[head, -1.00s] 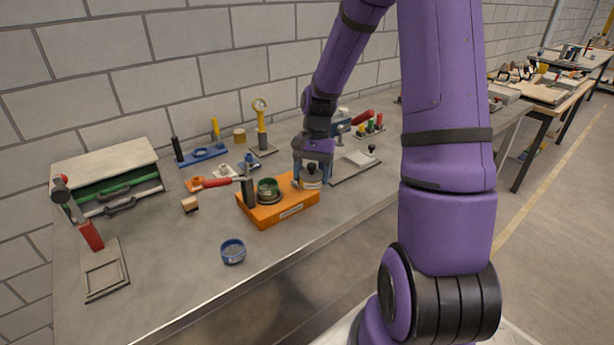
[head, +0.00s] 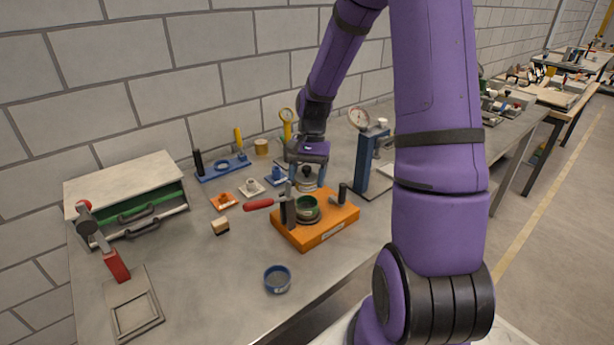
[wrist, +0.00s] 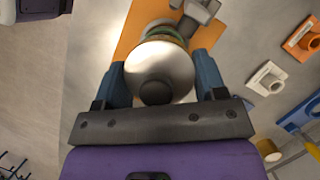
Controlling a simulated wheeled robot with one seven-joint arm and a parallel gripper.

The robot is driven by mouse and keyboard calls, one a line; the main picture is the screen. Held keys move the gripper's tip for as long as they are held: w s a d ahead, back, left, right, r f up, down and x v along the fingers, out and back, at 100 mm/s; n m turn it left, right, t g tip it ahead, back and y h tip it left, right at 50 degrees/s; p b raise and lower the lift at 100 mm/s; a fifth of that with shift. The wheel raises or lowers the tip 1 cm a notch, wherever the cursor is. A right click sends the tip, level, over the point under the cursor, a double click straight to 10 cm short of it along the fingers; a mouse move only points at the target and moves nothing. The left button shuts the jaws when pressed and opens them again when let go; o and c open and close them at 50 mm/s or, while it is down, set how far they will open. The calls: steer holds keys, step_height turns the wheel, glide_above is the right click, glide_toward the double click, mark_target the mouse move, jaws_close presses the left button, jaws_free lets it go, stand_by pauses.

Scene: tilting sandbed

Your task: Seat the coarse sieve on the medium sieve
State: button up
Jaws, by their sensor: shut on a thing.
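My gripper (wrist: 158,88) is shut on a round silver lid-like piece (wrist: 172,62) with a dark knob; it also shows in the head view (head: 307,184). The fingers grip its sides. A green-rimmed sieve (head: 307,207) sits on a metal ring on the orange base (head: 325,228). In the head view the held piece is just behind and above this sieve. In the wrist view it covers most of the sieve (wrist: 166,32). A blue ring-shaped sieve (head: 277,284) lies alone on the bench in front. I cannot tell which sieve is coarse or medium.
A clamp with a red handle (head: 259,204) stands at the orange base's left side. A short dark post (head: 343,192) is at its right. A blue gauge stand (head: 362,165) rises behind right. A drawer cabinet (head: 125,190) is at left. The bench front is mostly clear.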

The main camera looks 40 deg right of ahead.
steer(key=shift+f, duration=2)
steer(key=shift+f, duration=0.6)
steer(key=o, duration=1)
steer(key=v, duration=1)
steer(key=shift+d+r, duration=0.1)
steer(key=shift+r, duration=0.3)
